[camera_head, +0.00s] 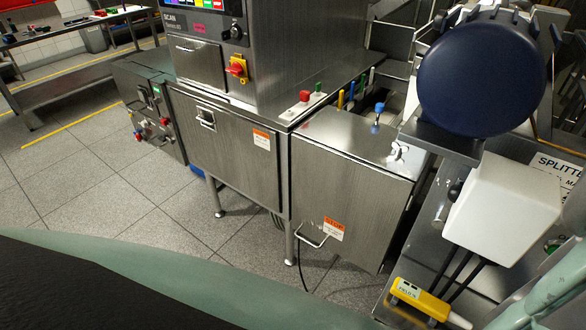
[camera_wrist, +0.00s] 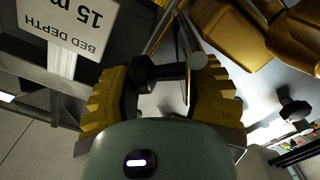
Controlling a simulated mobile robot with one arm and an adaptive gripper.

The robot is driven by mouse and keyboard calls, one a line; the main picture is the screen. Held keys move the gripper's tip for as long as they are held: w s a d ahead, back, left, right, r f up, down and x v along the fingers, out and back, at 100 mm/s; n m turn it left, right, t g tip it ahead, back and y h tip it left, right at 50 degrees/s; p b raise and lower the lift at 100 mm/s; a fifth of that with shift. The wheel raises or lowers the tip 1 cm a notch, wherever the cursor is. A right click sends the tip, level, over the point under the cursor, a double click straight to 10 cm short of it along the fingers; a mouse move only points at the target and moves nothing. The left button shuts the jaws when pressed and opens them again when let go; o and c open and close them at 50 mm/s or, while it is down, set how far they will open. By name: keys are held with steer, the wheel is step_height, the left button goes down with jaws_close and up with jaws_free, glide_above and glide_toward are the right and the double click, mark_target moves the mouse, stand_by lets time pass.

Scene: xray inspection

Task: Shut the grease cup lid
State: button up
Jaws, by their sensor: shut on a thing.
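In the wrist view, the two yellow ridged fingers of my gripper (camera_wrist: 163,82) are closed around a dark knob-like part (camera_wrist: 150,72). It has a narrow neck that runs right, towards a grey rod end. I cannot tell whether this part belongs to the grease cup lid. No grease cup or lid can be told for sure in either view, so its open or shut state is not clear. My gripper's fingers do not show in the head view.
A steel scanner cabinet (camera_head: 230,135) stands at centre left, with a lower steel cabinet (camera_head: 345,190) beside it. A dark blue disc (camera_head: 480,80), a white box (camera_head: 500,208) and a yellow device (camera_head: 420,300) crowd the right. A bed depth sign (camera_wrist: 75,30) shows in the wrist view. Floor lies open at left.

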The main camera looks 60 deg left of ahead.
steer(key=shift+s+n+b, duration=0.1)
steer(key=shift+n+b, duration=0.2)
steer(key=shift+n, duration=0.2)
steer(key=shift+a, duration=0.1)
steer(key=o, duration=1.1)
